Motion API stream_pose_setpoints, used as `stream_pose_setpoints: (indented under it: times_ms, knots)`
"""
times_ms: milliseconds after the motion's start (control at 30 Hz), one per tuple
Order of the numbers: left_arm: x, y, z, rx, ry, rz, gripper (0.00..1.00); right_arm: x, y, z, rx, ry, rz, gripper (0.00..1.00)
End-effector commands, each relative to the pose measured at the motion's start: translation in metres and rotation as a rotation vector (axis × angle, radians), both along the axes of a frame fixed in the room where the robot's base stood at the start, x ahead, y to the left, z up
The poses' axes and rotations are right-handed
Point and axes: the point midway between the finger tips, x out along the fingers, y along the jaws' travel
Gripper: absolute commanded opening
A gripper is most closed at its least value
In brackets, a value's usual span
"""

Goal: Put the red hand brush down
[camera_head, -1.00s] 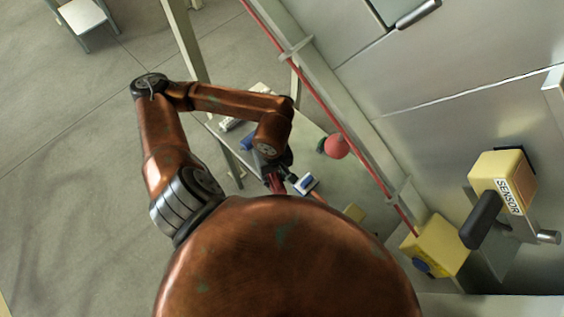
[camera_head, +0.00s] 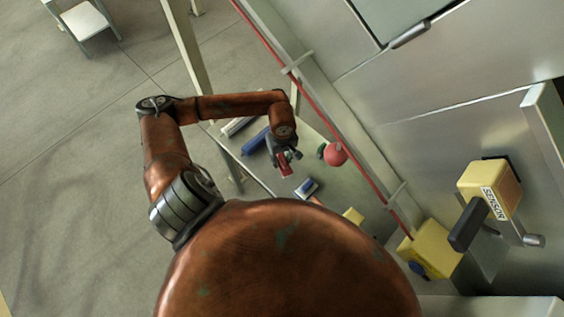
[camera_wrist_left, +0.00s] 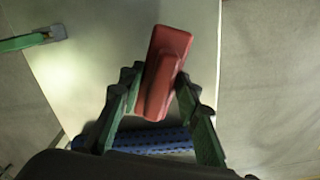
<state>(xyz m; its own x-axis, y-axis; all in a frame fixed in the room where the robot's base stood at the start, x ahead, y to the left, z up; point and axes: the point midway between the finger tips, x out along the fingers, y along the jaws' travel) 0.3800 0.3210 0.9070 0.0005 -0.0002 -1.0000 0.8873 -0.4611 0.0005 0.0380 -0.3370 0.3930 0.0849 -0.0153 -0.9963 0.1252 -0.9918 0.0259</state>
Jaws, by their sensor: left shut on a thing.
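The red hand brush (camera_head: 284,168) is in my left gripper (camera_head: 284,154), over the shelf-like table (camera_head: 262,177) in the head view. In the left wrist view the brush (camera_wrist_left: 172,52) stands out lengthwise past the fingertips. The green fingers of the left gripper (camera_wrist_left: 158,84) are closed on its sides. The pale tabletop (camera_wrist_left: 95,50) lies behind it. I cannot tell whether the brush touches the table. My right gripper is not in view.
A blue dotted long thing (camera_wrist_left: 150,140) lies on the table, beyond the fingers' base in the wrist view. A blue-and-white thing (camera_head: 307,187) lies close to the brush. A red ball (camera_head: 335,154) and a red rail (camera_head: 325,109) are to the right.

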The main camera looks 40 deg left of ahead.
Motion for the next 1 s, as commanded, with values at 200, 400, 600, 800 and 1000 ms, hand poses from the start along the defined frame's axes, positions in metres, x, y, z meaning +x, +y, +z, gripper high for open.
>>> stream_pose_setpoints:
  times_ms: [200,400,600,800,1000]
  knots:
    - [0.001,0.001,-0.026,-0.001,0.004,0.002,0.0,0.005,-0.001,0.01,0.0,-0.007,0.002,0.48]
    - [0.002,0.001,-0.034,0.001,0.0,0.0,0.0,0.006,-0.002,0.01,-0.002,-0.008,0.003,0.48]
    - [0.002,0.001,-0.037,0.001,0.0,0.0,0.0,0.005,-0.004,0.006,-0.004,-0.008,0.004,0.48]
    - [0.002,0.001,-0.037,0.0,0.001,0.0,0.42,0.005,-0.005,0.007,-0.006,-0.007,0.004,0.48]
    - [0.002,0.001,-0.036,0.0,0.001,0.0,0.48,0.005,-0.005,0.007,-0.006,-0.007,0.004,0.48]
